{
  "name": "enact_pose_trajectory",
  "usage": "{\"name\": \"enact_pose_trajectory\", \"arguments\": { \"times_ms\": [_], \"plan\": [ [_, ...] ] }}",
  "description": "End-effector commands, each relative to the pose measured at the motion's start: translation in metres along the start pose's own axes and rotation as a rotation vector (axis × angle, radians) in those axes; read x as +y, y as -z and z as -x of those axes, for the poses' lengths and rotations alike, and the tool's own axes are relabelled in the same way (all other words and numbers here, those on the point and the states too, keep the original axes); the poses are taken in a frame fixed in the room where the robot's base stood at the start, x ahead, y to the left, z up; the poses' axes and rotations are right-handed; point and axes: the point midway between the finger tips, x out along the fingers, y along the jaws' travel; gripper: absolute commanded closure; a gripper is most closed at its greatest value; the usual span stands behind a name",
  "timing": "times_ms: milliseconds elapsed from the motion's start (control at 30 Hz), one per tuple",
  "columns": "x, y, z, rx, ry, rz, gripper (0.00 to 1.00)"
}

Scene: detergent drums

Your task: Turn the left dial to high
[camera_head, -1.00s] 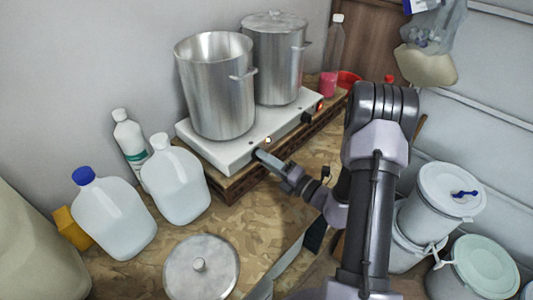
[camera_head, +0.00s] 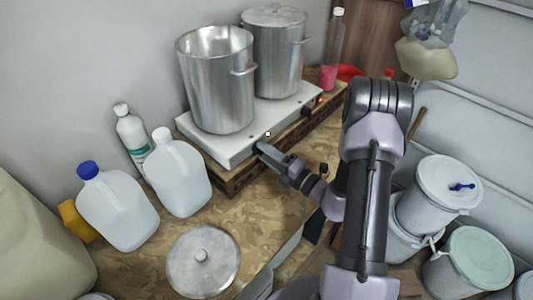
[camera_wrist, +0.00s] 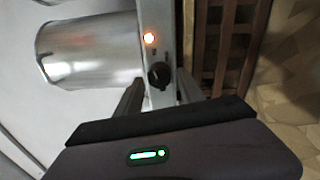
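The white hot plate (camera_head: 215,150) sits on a wooden rack, with two metal pots on it. My gripper (camera_head: 260,148) is at its front face near the left end. The left dial is hidden behind the gripper in the head view. In the wrist view the left dial (camera_wrist: 159,75) is a black round knob with a lit orange lamp (camera_wrist: 150,38) beside it. The two fingers of my gripper (camera_wrist: 160,84) stand apart, one on each side of the dial. A gap shows between the dial and each finger. The dial's setting is too small to read.
The near pot (camera_head: 218,85) and the lidded far pot (camera_head: 275,55) stand close behind the front panel. Two jugs (camera_head: 178,175) (camera_head: 118,210) and a lid (camera_head: 203,260) are on the left of the table. White buckets (camera_head: 448,187) stand at right.

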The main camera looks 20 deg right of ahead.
Motion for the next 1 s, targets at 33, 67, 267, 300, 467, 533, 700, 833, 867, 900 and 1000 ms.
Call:
{"name": "enact_pose_trajectory", "arguments": {
  "times_ms": [33, 67, 267, 300, 467, 533, 700, 833, 867, 900, 1000],
  "plan": [
    [0.000, 0.000, 0.000, 0.000, 0.000, 0.000, 0.46],
    [0.000, 0.000, 0.000, 0.000, 0.000, 0.000, 0.46],
    [0.000, 0.000, 0.000, 0.000, 0.000, 0.001, 0.46],
    [0.000, 0.000, 0.000, 0.000, 0.000, 0.001, 0.46],
    [0.000, -0.002, 0.017, -0.003, 0.001, 0.000, 0.46],
    [0.000, -0.002, 0.035, -0.006, 0.002, -0.002, 0.46],
    [0.000, -0.002, 0.089, -0.009, 0.001, -0.001, 0.46],
    [0.001, -0.002, 0.128, -0.008, 0.001, -0.001, 0.46],
    [0.000, -0.002, 0.136, -0.008, 0.001, 0.000, 0.46],
    [0.001, -0.002, 0.145, -0.007, 0.001, -0.001, 0.46],
    [0.000, -0.001, 0.162, -0.004, 0.000, 0.000, 0.46]
  ]
}}
